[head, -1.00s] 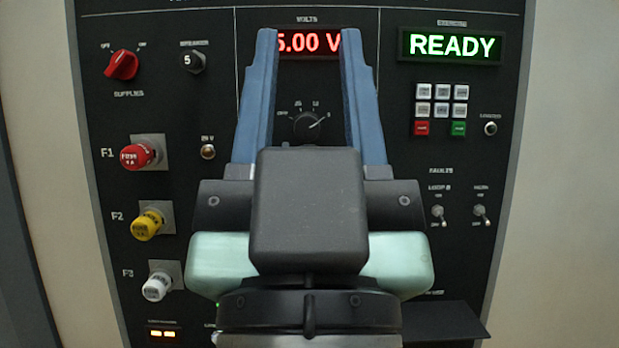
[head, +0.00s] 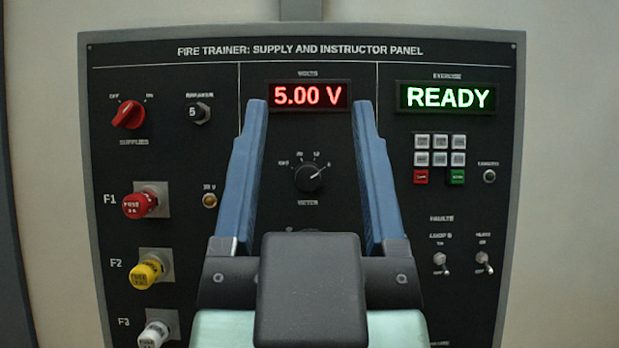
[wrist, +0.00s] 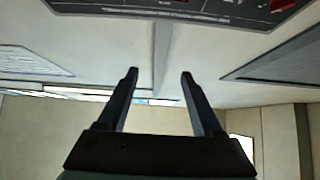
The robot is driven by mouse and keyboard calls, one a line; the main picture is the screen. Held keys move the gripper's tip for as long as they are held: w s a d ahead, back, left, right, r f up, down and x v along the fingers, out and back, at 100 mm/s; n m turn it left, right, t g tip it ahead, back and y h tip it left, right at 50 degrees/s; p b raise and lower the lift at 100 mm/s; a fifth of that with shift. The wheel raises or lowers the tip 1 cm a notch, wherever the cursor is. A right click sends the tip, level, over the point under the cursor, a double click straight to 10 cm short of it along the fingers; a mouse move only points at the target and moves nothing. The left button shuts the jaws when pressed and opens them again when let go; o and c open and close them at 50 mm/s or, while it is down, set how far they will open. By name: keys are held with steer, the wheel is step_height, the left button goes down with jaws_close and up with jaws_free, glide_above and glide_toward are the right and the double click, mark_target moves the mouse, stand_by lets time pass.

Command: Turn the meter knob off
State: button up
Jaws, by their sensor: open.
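The meter knob (head: 308,178) is a small black rotary knob under the red volts display (head: 308,96) in the head view. Its pointer aims up and to the right, at the rightmost mark, away from the "off" mark at its left. The display reads 5.00 V. My gripper (head: 310,103) is open and empty, its two blue fingers framing the knob in the picture. How far the fingers are from the panel is hard to tell. In the wrist view my gripper (wrist: 159,72) shows open with nothing between the fingers. The meter knob is not visible there.
The panel (head: 230,75) also carries a red supplies knob (head: 129,114), a red fuse (head: 139,204), a yellow fuse (head: 146,272) and a white fuse (head: 154,334) at left. A keypad (head: 440,150) and fault toggle switches (head: 440,260) are at right, under the READY display (head: 447,97).

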steer(key=w+m+g+p, duration=0.3)
steer(key=w+p, duration=0.1)
steer(key=p, duration=0.6)
steer(key=m+g+h+p, duration=0.1)
steer(key=m+g+p, duration=0.55)
steer(key=p, duration=1.25)
glide_toward(307, 180)
steer(key=shift+m, duration=0.45)
steer(key=w+p, duration=0.4)
steer(key=w, duration=0.4)
steer(key=shift+d+p, duration=0.2)
steer(key=shift+p, duration=0.1)
steer(key=shift+f, duration=0.1)
jaws_close()
